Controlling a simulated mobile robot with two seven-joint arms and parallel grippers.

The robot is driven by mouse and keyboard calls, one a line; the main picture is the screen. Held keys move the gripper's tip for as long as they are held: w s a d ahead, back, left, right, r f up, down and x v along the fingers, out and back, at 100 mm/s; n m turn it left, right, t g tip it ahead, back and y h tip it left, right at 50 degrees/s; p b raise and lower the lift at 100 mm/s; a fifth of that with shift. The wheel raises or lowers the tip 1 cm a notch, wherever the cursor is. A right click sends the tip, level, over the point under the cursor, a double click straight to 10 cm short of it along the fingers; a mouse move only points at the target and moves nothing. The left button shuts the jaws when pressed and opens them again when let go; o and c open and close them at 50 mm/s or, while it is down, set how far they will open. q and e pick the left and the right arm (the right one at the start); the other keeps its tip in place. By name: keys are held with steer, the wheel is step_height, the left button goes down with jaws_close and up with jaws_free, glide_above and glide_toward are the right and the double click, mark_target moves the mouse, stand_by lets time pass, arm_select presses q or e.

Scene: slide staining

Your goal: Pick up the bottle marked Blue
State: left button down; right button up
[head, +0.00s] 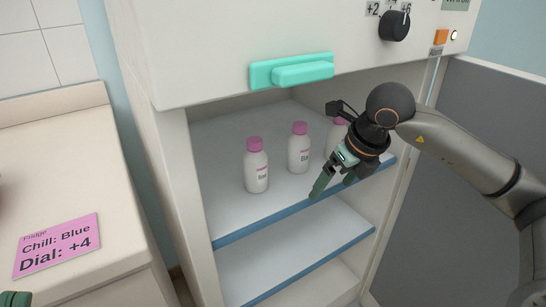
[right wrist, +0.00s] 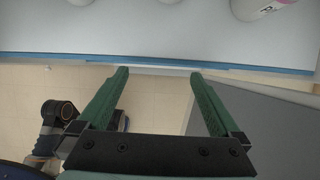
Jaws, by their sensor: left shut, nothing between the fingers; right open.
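Three white bottles with pink caps stand upright on the upper shelf of the open fridge: a left one (head: 257,172), a middle one (head: 299,154) and a right one (head: 340,128), partly hidden behind my right gripper. Their labels are too small to read fully, so I cannot tell which is marked Blue. My right gripper (head: 333,186) is open and empty, pointing down at the shelf's front edge, in front of the right bottle. In the right wrist view, its fingers (right wrist: 159,74) are apart, with bottle bases at the top edge. Only a dark green bit of my left gripper (head: 15,299) shows, shut.
The upper shelf (head: 222,205) has a blue front edge; a lower shelf (head: 290,255) is empty. A teal handle (head: 300,72) and a dial (head: 394,26) are above the opening. A pink card (head: 57,246) reading "Fridge, Chill: Blue, Dial: +4" lies on the left counter (head: 50,130).

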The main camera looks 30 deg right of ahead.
mark_target(300, 157)
steer(key=w, duration=0.6)
steer(key=shift+w+a+r, duration=0.1)
steer(key=shift+w, duration=0.7)
steer(key=w, duration=0.4)
steer(key=shift+w+a, duration=0.15)
steer(key=shift+w+f, duration=0.15)
steer(key=shift+f, duration=0.45)
arm_select(q)
steer(key=shift+s+r+m+h, duration=0.3)
steer(key=shift+h, duration=0.2)
arm_select(e)
steer(key=shift+c, duration=0.3)
jaws_close()
steer(key=shift+r, duration=0.1)
